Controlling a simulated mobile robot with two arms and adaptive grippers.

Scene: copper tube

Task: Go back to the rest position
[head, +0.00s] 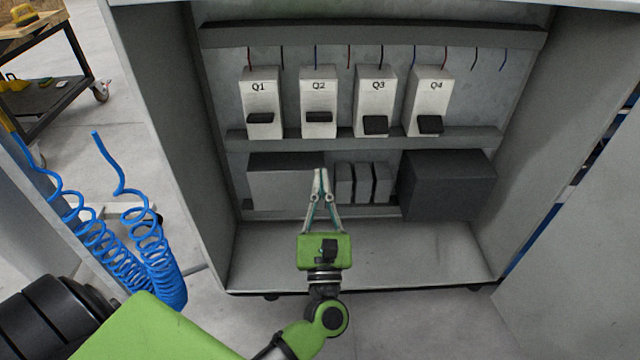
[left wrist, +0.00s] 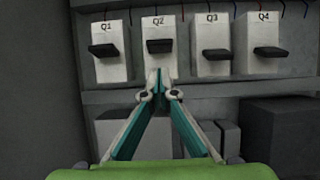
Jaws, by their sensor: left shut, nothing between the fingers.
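My left gripper (head: 320,172) reaches up from the bottom of the head view, in front of the open cabinet. Its fingers are shut with nothing between them. In the left wrist view the fingertips (left wrist: 159,72) meet just below the Q2 breaker (left wrist: 158,40); I cannot tell how far they are from it. In the head view the Q1 breaker (head: 262,88), Q2 breaker (head: 319,88), Q3 breaker (head: 376,84) and Q4 breaker (head: 431,84) stand in a row, each with a black lever. My right gripper is not in view.
The cabinet (head: 365,255) has side walls close on both sides. Lower down are a grey box (head: 275,185), small grey modules (head: 363,183) and a dark box (head: 450,185). Blue coiled hoses (head: 135,245) hang at left. A cart (head: 45,75) stands far left.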

